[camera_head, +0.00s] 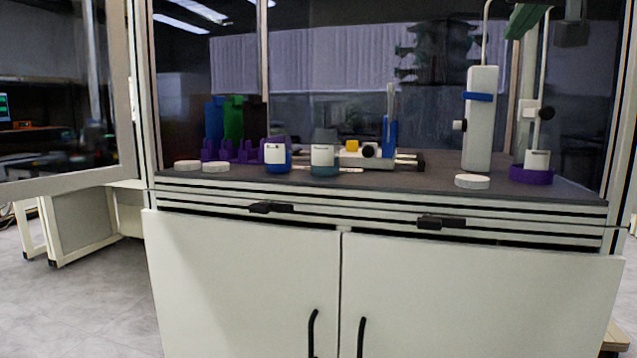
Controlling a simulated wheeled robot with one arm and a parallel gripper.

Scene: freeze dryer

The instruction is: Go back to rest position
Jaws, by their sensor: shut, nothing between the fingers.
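My gripper and arm do not show clearly anywhere in the head view. In front of me is a cabinet with a dark worktop (400,183) under a glass enclosure. A blue-based bottle (277,156) and a teal-based bottle (323,155) stand upright near the worktop's front edge. A white device column (480,120) stands at the right. Beside it a white container (537,159) sits in a purple ring holder (531,175).
White round lids (216,167) lie at the left, and another (472,181) at the right. A purple rack (235,152) stands behind the left lids. A framed glass door (70,100) stands open at the left. The cabinet doors (245,285) are shut. Floor (95,300) is free at the left.

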